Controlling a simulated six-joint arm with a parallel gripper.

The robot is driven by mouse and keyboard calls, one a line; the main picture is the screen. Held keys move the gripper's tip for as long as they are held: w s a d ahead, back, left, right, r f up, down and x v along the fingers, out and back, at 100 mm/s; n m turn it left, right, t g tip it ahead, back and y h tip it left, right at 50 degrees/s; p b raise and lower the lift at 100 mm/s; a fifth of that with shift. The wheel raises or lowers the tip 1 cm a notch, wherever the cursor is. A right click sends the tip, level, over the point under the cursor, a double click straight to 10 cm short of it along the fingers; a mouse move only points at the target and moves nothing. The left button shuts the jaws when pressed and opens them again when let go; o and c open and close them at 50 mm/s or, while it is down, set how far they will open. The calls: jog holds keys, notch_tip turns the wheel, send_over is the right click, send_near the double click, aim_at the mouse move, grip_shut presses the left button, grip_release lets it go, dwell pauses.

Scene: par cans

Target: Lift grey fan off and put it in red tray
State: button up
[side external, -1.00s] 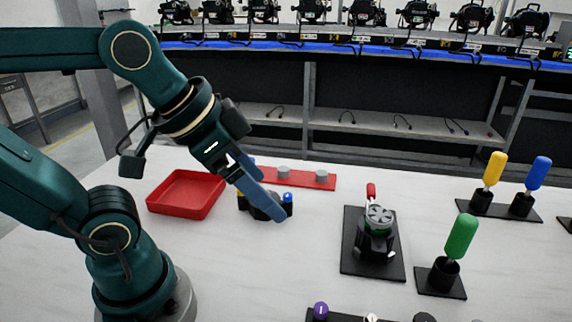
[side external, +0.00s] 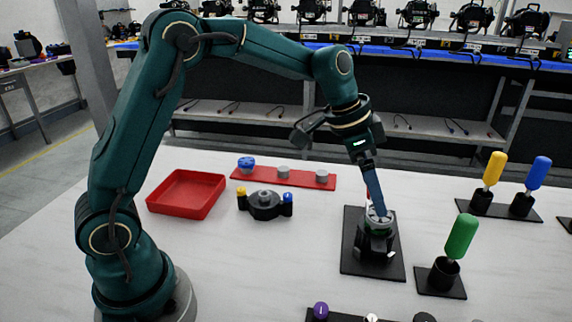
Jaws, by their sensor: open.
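The grey fan (side external: 384,220) sits on top of the black can body (side external: 377,243), which stands upright on a black base plate (side external: 357,263). The fan is partly hidden behind my gripper. My gripper (side external: 380,212) points down with its blue fingers at the fan's top. It is open; whether the fingers touch the fan or straddle part of it I cannot tell. The red tray (side external: 186,207) lies empty on the table to the left.
A black fixture (side external: 264,206) with yellow and blue knobs stands between tray and can. A red strip (side external: 302,178) behind it holds a blue piece and grey discs. Green (side external: 461,237), yellow (side external: 494,168) and blue (side external: 538,173) handled tools stand upright in black holders at right.

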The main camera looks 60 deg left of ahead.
aim_at(375, 222)
jog(key=shift+x, duration=2.65)
jog(key=shift+s, duration=0.1)
jog(key=c, duration=1.4)
